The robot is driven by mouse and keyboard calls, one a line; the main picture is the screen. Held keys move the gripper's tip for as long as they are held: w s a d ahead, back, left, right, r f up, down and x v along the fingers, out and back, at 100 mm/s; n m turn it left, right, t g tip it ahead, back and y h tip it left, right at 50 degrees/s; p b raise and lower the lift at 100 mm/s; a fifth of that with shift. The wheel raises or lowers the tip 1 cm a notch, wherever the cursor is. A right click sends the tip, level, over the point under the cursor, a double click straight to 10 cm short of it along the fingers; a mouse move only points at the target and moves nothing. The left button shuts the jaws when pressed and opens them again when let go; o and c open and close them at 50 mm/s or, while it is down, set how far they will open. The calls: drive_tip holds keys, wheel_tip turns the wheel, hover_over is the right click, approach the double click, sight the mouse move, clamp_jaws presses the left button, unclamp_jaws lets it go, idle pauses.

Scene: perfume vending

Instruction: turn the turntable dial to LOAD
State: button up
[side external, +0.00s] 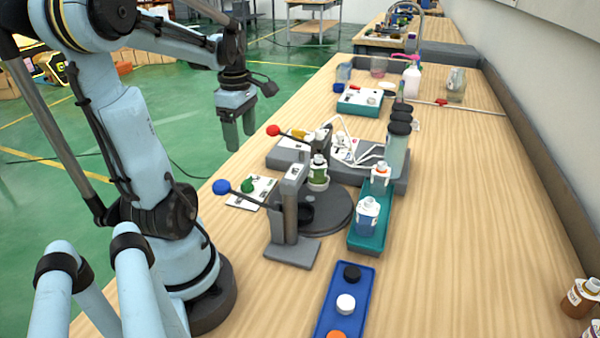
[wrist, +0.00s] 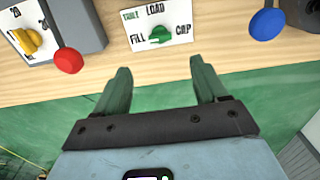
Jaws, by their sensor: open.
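The turntable dial is a green knob (wrist: 160,35) on a white plate (wrist: 137,42) marked LOAD at the top, FILL at the left and CAP at the right in the wrist view. Its pointer direction is hard to make out; the knob lies roughly sideways between FILL and CAP. The knob also shows in the side view (side external: 247,185), on the table's left edge beside the round dark turntable (side external: 335,217). My gripper (side external: 238,138) is open and empty, raised off the table's left edge. In the wrist view its green fingers (wrist: 160,68) are spread below the dial plate, apart from it.
A red-knobbed lever (wrist: 68,60) and a blue-knobbed lever (wrist: 268,24) stand on either side of the dial. A yellow dial (wrist: 27,40) is at the left. A green bottle (side external: 319,172) stands on the turntable. A teal tray (side external: 364,242) holds bottles; a blue tray (side external: 325,312) holds caps.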

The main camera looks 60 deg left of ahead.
sight(247, 179)
drive_tip(key=shift+f, duration=5.9)
drive_tip(key=c, duration=1.1)
